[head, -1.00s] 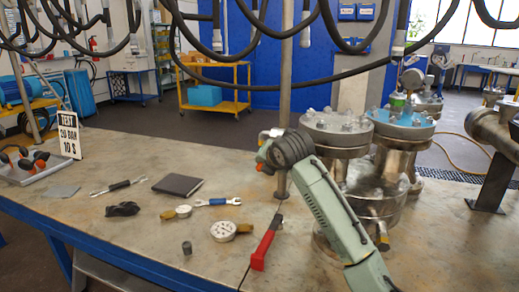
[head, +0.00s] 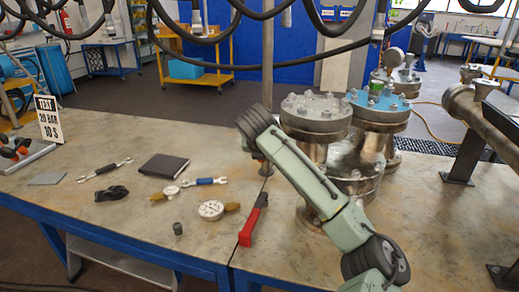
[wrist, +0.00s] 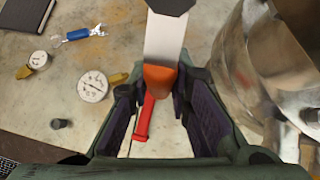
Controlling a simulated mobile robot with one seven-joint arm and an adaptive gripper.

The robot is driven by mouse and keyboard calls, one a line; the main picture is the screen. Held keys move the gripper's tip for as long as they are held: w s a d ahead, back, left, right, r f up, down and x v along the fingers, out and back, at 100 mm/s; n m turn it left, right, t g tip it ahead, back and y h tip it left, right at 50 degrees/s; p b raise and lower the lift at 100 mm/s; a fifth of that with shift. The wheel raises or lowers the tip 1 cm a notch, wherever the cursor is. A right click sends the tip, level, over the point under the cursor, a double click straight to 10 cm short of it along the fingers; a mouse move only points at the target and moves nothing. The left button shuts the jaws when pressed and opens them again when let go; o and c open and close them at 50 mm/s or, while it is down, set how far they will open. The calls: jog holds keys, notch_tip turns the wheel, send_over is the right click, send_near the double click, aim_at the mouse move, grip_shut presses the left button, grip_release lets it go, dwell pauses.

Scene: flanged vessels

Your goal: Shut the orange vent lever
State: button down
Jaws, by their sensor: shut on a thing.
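The orange vent lever shows in the wrist view as a flat pale metal strip (wrist: 165,38) with an orange grip end (wrist: 159,76). My gripper (wrist: 161,84) is shut on that orange end, with one dark finger on each side of it. The strip runs from the grip toward a dark part at the top edge of the wrist view. In the head view the lever and my gripper are hidden behind my green arm, beside the vertical pipe (head: 267,90).
Flanged vessels (head: 316,118) stand close right of my arm; their metal fills the right of the wrist view. Below lies a red-handled tool (head: 253,220). A gauge (head: 211,210), a blue-handled wrench (head: 205,181) and a dark notebook (head: 164,165) lie left.

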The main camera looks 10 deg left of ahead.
jog(key=shift+f, duration=0.1)
jog(key=c, duration=1.5)
grip_release()
jog(key=shift+d, duration=0.1)
jog(key=shift+o, duration=0.2)
jog(key=v, duration=1.2)
